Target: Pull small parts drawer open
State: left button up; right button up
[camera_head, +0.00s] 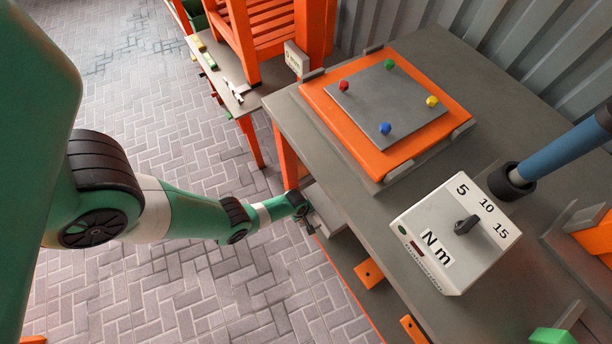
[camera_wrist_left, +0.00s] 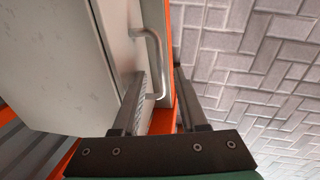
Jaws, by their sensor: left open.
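The small parts drawer (camera_wrist_left: 105,50) is a pale grey box with a bent metal bar handle (camera_wrist_left: 155,62) on its front in the left wrist view. In the head view, a light grey part of the drawer (camera_head: 334,214) shows below the left edge of the table. My left gripper (camera_wrist_left: 160,72) is open, with the handle's bar appearing between its two dark fingers. I cannot tell whether either finger touches the bar. In the head view, my left gripper (camera_head: 308,222) is at the drawer, mostly hidden by its wrist. My right gripper is not in view.
The grey table (camera_head: 290,125) carries an orange fixture (camera_head: 440,128) with coloured knobs and a white torque box (camera_head: 440,215). A blue tool (camera_head: 560,152) with a black end stands beside the box. Orange tabs (camera_head: 368,273) stick out under the table. The brick floor (camera_head: 220,290) left of it is clear.

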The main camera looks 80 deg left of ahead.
pick_arm(q)
jog(key=shift+c, duration=0.3)
grip_shut()
jog(key=shift+s, duration=0.1)
dwell(1.1)
